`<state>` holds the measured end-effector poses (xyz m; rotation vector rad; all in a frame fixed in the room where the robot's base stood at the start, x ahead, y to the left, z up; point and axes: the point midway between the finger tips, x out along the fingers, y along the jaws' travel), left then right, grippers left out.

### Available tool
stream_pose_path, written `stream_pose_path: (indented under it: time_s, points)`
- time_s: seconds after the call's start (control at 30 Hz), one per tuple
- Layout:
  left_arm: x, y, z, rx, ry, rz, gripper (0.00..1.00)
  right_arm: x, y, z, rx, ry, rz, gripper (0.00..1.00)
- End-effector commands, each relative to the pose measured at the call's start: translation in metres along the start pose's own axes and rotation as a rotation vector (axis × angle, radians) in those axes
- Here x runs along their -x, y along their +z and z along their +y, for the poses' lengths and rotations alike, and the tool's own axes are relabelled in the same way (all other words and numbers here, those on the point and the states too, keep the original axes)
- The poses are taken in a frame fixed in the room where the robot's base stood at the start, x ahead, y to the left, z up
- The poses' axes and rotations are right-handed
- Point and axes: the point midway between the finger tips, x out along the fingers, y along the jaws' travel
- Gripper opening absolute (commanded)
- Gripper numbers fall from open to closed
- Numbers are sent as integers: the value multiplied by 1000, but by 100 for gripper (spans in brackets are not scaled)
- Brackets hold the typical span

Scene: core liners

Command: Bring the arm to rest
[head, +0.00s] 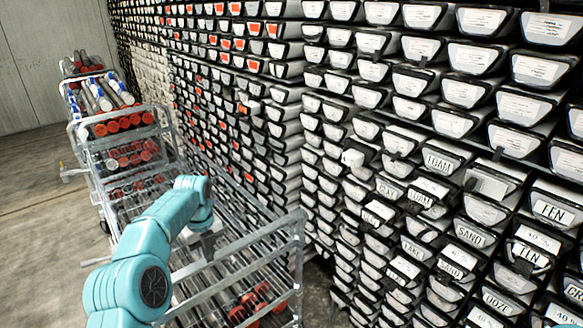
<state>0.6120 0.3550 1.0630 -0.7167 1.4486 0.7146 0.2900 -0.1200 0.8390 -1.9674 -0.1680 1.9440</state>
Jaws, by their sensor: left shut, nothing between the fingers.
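My left arm comes in from the lower left, teal and bent. Its left gripper (206,243) hangs down at the arm's far end, over the near cart, shut with nothing in it. The fingertips are small and partly lost against the cart's rails. My right gripper is not in view.
A metal cart (297,240) with bars and a few red-ended tubes low down stands in front of me. More carts (122,113) with red-capped tubes stand behind it. A tall rack of labelled core liners (462,92) fills the right. Bare floor (32,195) lies at left.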

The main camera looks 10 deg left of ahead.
Motion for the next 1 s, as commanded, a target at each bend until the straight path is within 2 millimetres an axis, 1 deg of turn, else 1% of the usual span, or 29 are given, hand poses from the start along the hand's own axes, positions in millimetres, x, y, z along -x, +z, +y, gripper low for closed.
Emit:
stream_pose_path:
  time_s: [0.07,0.13,0.17,0.2,0.27,0.3,0.37,0.4,0.47,0.5,0.57,0.6,0.67,0.7,0.8,0.9,1.0]
  points:
    - [-14,-6,-4,34,-4,10,0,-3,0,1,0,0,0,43]
    - [-42,-18,-11,117,-18,28,0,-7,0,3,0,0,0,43]
    - [-57,-26,-15,170,-26,40,0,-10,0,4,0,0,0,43]
    - [-81,-40,-20,255,-39,60,0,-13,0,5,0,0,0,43]
    - [-120,-66,-26,410,-57,97,0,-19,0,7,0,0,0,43]
    - [-144,-86,-28,526,-67,128,0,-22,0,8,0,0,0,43]
    - [-178,-118,-28,708,-74,175,0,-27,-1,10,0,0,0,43]
    - [-199,-141,-25,832,-73,207,0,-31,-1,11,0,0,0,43]
    - [-226,-176,-18,1026,-61,256,0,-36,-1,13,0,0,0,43]
    - [-242,-200,-10,1159,-47,287,0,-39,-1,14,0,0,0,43]
    - [-262,-236,4,1362,-20,329,0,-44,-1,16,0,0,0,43]
    - [-273,-259,16,1498,4,353,0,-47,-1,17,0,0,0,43]
    - [-285,-292,35,1696,43,380,0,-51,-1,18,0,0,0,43]
    - [-290,-311,48,1819,68,392,0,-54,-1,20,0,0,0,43]
    - [-294,-348,78,2080,127,406,0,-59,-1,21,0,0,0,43]
    - [-293,-370,100,2257,164,406,0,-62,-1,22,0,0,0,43]
    - [-291,-380,111,2351,181,404,0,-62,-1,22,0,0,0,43]
